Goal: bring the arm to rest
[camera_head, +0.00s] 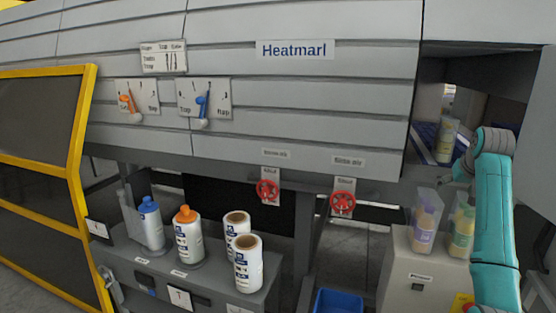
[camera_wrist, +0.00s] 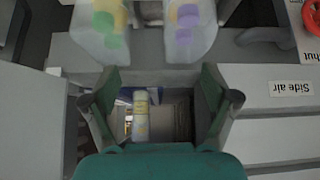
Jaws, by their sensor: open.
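My teal arm (camera_head: 492,215) stands at the right of the head view, with its wrist raised near the opening in the grey machine. My gripper (camera_wrist: 160,90) shows in the wrist view with its two dark green fingers spread wide apart and nothing held between them. In the head view the fingers are small and hard to make out. Beyond the fingers, in the wrist view, a pale bottle (camera_wrist: 140,115) stands inside the opening, apart from the gripper. The same bottle shows in the opening in the head view (camera_head: 446,138).
Two clear packs, one purple-labelled (camera_head: 424,222) and one green-labelled (camera_head: 461,230), stand on a grey cabinet (camera_head: 398,275) beside my arm. Bottles and rolls stand on a grey shelf (camera_head: 210,283). Red valves (camera_head: 342,204) and a blue bin (camera_head: 338,302) are left of the cabinet.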

